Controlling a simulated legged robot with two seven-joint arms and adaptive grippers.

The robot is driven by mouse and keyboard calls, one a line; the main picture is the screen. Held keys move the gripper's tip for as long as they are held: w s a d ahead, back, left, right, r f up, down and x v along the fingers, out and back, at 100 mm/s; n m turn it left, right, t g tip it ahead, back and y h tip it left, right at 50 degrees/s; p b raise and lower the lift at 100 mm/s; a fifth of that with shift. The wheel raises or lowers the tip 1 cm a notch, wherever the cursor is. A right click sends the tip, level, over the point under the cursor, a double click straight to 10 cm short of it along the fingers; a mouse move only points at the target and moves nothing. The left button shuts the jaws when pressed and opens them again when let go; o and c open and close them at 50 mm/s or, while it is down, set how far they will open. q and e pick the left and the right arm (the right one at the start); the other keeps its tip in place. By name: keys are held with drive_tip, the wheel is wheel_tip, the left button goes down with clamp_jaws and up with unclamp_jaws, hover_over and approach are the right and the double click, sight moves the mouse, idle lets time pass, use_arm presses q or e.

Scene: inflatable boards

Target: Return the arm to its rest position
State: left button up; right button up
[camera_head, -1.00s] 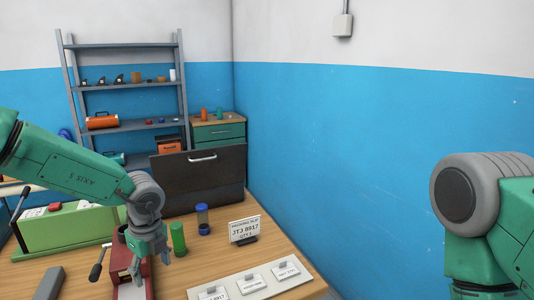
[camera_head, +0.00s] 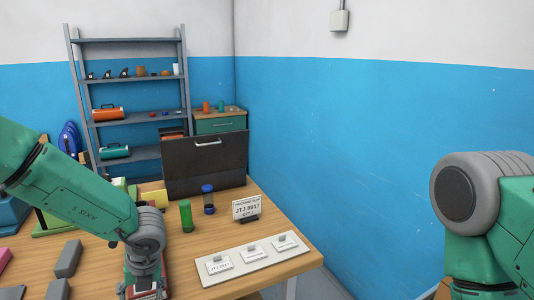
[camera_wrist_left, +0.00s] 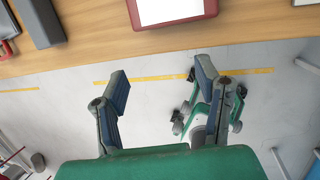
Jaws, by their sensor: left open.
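My left arm comes in from the left in the head view, and my left gripper (camera_head: 142,283) is low at the bottom edge, over the front of the wooden table. In the left wrist view the gripper (camera_wrist_left: 161,82) is open, with two separated fingers and nothing between them. The floor shows beyond the fingers, and the table's front edge lies above them in the picture. A red-framed block (camera_wrist_left: 172,10) is past the fingertips, on the table. Part of my right arm shows at the right of the head view; its gripper is out of view.
On the table (camera_head: 290,262) are a green cylinder (camera_head: 186,215), a blue-capped jar (camera_head: 208,199), a card stand (camera_head: 246,208), a white label board (camera_head: 212,278), and grey blocks (camera_head: 67,258). A dark case (camera_head: 205,170) stands behind. A shelf rack (camera_head: 128,80) is at the back.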

use_arm(q)
drive_tip(key=s+f+m+t+b, duration=0.1)
drive_tip(key=s+f+m+b, duration=0.1)
drive_tip(key=s+f+m, duration=0.7)
drive_tip(key=s+f+m+t+b, duration=0.1)
drive_tip(key=s+f+m+b, duration=0.4)
drive_tip(key=m, duration=0.8)
drive_tip(key=s+d+f+m+g+h, duration=0.1)
drive_tip(key=s+f+m, duration=0.3)
drive_tip(key=s+m, duration=0.5)
drive_tip(key=s+f+m+g+h, duration=0.1)
drive_tip(key=s+f+m+h, duration=0.1)
drive_tip(key=s+m, duration=0.7)
drive_tip(key=shift+s+d+f+m+g+b, duration=0.35)
drive_tip(key=shift+f+m+g+b, duration=0.1)
drive_tip(key=shift+f+m, duration=0.45)
use_arm(e)
wheel_tip(320, 180, down, 8)
drive_tip(key=shift+s+d, duration=0.2)
drive_tip(key=shift+d, duration=0.1)
use_arm(q)
drive_tip(key=shift+d+r, duration=0.15)
drive_tip(key=shift+d, duration=0.2)
use_arm(e)
drive_tip(key=shift+d+f, duration=0.2)
drive_tip(key=shift+d, duration=0.15)
